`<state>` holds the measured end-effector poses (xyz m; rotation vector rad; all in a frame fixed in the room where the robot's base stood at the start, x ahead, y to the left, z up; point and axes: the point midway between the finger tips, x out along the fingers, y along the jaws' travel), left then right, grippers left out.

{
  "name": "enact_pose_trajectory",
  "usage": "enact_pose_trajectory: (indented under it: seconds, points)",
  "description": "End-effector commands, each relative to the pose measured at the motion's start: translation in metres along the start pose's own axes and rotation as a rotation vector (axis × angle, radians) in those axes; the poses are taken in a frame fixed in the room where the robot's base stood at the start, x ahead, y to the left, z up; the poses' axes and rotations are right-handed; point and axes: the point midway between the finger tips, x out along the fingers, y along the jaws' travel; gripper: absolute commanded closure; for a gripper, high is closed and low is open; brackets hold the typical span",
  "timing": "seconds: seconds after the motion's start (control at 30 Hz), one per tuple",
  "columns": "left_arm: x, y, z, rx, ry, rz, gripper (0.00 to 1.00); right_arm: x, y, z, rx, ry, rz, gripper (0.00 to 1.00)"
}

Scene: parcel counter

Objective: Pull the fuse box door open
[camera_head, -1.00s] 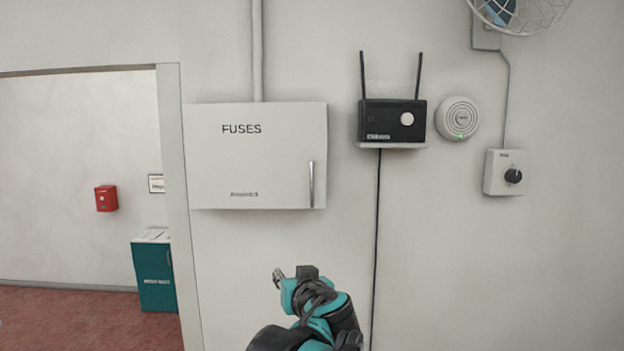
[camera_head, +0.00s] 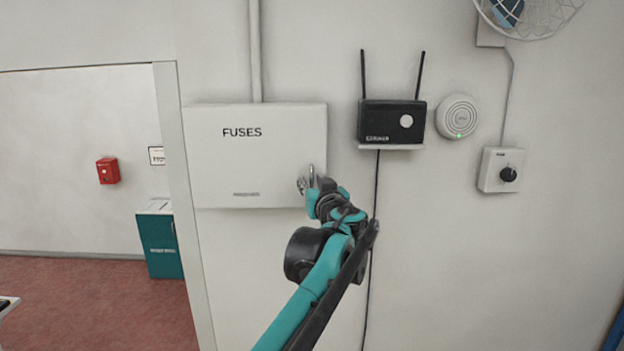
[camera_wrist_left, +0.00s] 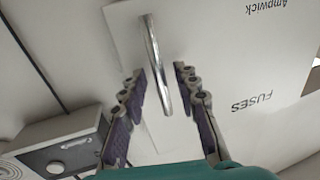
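The white fuse box (camera_head: 245,155), marked FUSES, hangs on the wall left of centre in the head view, and its door is shut. Its upright metal handle (camera_head: 311,173) is at the door's lower right, partly hidden by my gripper. My left gripper (camera_head: 308,184) is at the handle. In the left wrist view, the fuse box (camera_wrist_left: 235,75) shows upside down and the handle (camera_wrist_left: 156,60) runs between the two fingers. My left gripper (camera_wrist_left: 159,73) is open, with a gap on both sides of the handle. My right gripper is out of view.
A black router (camera_head: 391,123) with two antennas sits on a small shelf right of the box, and its cable hangs behind my arm. A round detector (camera_head: 458,116), a knob switch (camera_head: 501,170) and a caged fan (camera_head: 530,14) are farther right. A door frame (camera_head: 180,170) stands close left.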

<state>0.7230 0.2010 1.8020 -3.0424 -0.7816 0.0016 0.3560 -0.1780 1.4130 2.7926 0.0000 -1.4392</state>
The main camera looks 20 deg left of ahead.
Motion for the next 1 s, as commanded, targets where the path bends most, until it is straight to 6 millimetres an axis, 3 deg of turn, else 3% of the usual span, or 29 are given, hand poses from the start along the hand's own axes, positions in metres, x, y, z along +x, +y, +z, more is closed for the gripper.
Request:
enact_pose_trajectory:
  seconds: [0.3,0.43,1.0]
  points:
    - [0.0046,-0.0002,0.0006,0.000,0.000,0.000,0.69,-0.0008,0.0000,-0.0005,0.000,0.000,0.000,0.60]
    - [0.0045,-0.0002,0.0006,0.000,0.000,0.000,1.00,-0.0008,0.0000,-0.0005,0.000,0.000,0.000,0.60]
    - [-0.0018,-0.0041,0.0005,0.000,-0.001,0.020,1.00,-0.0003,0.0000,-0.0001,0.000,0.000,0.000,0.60]
